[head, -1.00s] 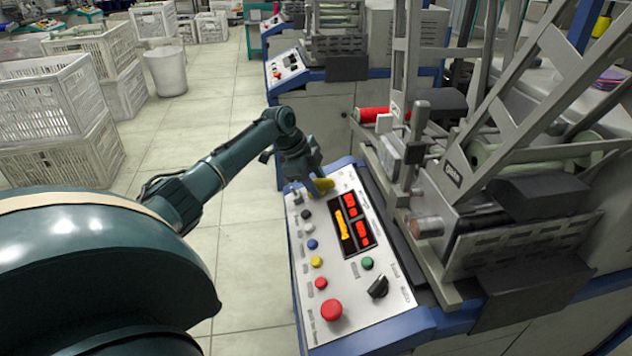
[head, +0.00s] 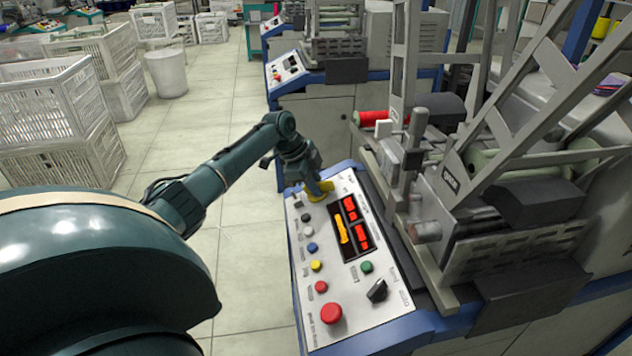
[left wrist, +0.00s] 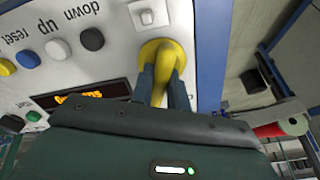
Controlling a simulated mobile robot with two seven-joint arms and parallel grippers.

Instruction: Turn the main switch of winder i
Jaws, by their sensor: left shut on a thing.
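The main switch (head: 322,190) of the winder is a yellow rotary handle at the far end of the control panel. It also shows in the left wrist view (left wrist: 165,58), with a round yellow base and a raised grip. My left gripper (head: 313,187) reaches down to it from the left. In the left wrist view my left gripper (left wrist: 165,92) has its fingers on either side of the raised grip and is shut on it. The fingers hide part of the handle. My right gripper does not show.
The control panel (head: 298,270) carries several coloured buttons, a red mushroom button (head: 331,313), a black selector knob (head: 377,290) and a lit display (head: 350,226). The winder's metal frame (head: 440,190) stands close on the right. White crates (head: 50,100) stand left; the tiled floor between is clear.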

